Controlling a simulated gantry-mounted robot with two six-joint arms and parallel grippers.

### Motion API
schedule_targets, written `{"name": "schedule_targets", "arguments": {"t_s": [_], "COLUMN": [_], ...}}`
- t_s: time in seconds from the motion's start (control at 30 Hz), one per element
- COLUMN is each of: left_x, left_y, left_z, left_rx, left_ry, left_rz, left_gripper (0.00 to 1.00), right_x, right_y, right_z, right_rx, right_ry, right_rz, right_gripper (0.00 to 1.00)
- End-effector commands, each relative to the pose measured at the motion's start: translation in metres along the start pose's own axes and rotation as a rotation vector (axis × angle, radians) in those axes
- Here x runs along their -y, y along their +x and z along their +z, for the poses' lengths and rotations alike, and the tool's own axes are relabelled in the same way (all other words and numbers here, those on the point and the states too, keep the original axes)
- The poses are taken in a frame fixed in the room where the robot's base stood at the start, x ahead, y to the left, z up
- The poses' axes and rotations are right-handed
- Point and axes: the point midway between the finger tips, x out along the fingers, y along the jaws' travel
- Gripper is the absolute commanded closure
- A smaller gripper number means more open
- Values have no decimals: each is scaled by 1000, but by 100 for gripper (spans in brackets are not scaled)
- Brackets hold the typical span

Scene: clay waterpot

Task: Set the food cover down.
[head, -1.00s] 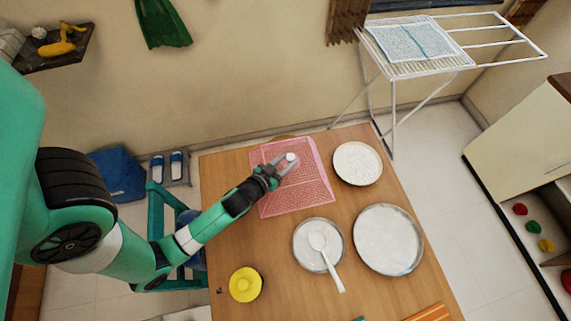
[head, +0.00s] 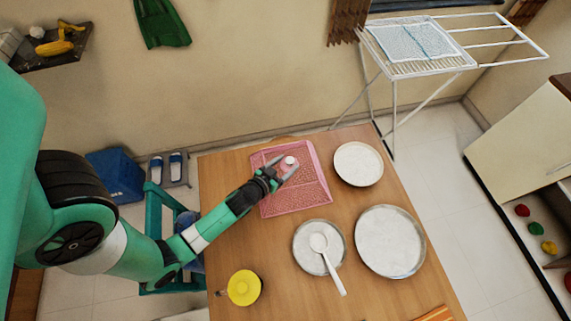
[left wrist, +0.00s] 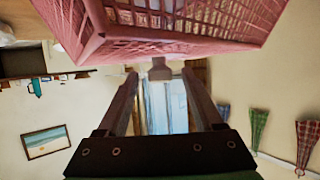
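The food cover (head: 296,190) is a pink mesh cover with a small pale knob (head: 290,160) on top. It appears to rest on the left back part of the wooden table (head: 222,196). My left gripper (head: 287,163) is at the knob, with its fingers spread on either side. In the left wrist view the cover (left wrist: 165,45) fills the top, and the knob (left wrist: 160,69) sits between the fingertips with a gap on both sides. What lies under the cover is hard to make out. My right gripper is not in view.
A white plate (head: 358,164) stands right of the cover. A small round tray (head: 306,251) with a white spoon (head: 329,262) and a larger round tray (head: 390,242) are in front. A yellow pot (head: 244,288) is near the front left. Bare table lies between the cover and pot.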

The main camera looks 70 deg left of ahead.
Motion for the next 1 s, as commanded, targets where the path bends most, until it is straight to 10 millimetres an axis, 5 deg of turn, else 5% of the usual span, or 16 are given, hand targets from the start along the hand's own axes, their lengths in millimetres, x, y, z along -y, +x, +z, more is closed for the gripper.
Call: {"name": "schedule_targets", "arguments": {"t_s": [0.27, 0.7, 1.0], "left_x": [0, 0, 0], "left_y": [-6, -99, -121], "left_z": [0, 2, 0], "left_rx": [-1, 0, -1], "left_ry": [1, 3, 0], "left_rz": [1, 3, 0], "left_gripper": [32, 32, 32], "right_x": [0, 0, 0], "right_y": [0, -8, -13], "right_z": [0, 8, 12], "right_rx": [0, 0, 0], "right_ry": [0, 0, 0], "right_rz": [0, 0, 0], "right_gripper": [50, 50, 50]}}
